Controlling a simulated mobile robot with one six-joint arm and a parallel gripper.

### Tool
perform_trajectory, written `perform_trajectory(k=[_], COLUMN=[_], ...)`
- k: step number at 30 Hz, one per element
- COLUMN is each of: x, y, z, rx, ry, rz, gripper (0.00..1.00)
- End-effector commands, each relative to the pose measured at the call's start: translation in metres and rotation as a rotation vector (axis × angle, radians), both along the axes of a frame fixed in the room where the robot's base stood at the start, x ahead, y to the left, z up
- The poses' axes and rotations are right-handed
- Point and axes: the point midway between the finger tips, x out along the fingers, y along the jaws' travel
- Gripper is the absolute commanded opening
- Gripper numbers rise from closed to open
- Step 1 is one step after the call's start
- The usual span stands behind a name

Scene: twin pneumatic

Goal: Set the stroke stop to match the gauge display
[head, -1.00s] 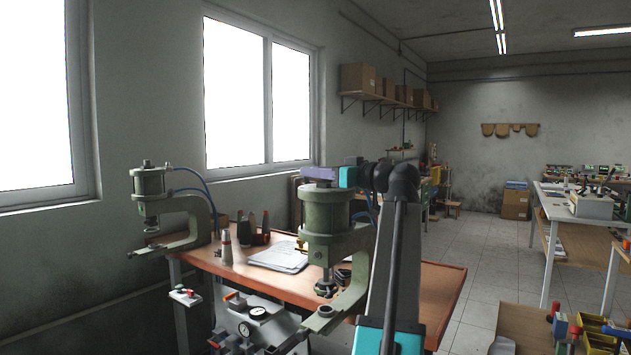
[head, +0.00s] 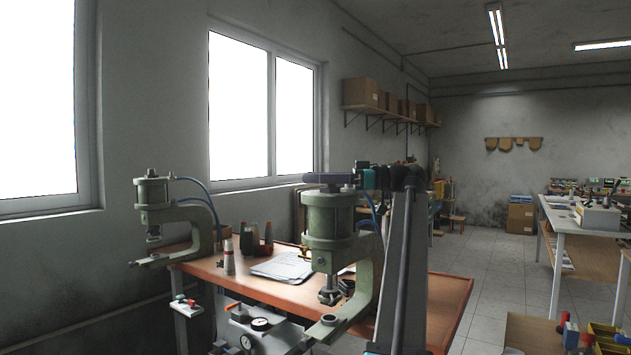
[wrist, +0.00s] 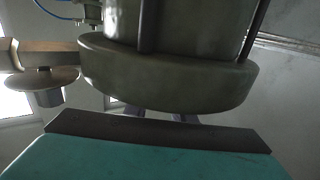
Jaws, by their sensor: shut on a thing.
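Two green presses stand at the table, a left press (head: 155,215) and a nearer right press (head: 330,235). My gripper (head: 325,180) lies level across the top of the right press. It is shut on the stop knob there, which the fingers hide. In the wrist view the right press's rounded green body (wrist: 170,75) fills the upper middle, and my fingertips (wrist: 180,117) show only slightly past a dark edge. Two round gauges, one white-faced (head: 260,324) and one lower (head: 246,342), sit on the front panel; their readings are too small to tell.
The orange-edged table (head: 440,300) holds papers (head: 283,266) and dark-topped bottles (head: 246,240). A blue hose (head: 200,186) arches behind the left press. Open tiled floor (head: 490,280) lies to the right, with a white bench (head: 575,215) beyond.

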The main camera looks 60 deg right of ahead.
Motion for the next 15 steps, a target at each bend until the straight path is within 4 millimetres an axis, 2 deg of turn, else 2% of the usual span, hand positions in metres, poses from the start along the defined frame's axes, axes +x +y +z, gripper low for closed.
perform_trajectory(k=[15], x=[-0.0003], y=[0.0049], z=[-0.0024], rx=[0.0], ry=[0.004], rz=[0.091], gripper=[0.0])
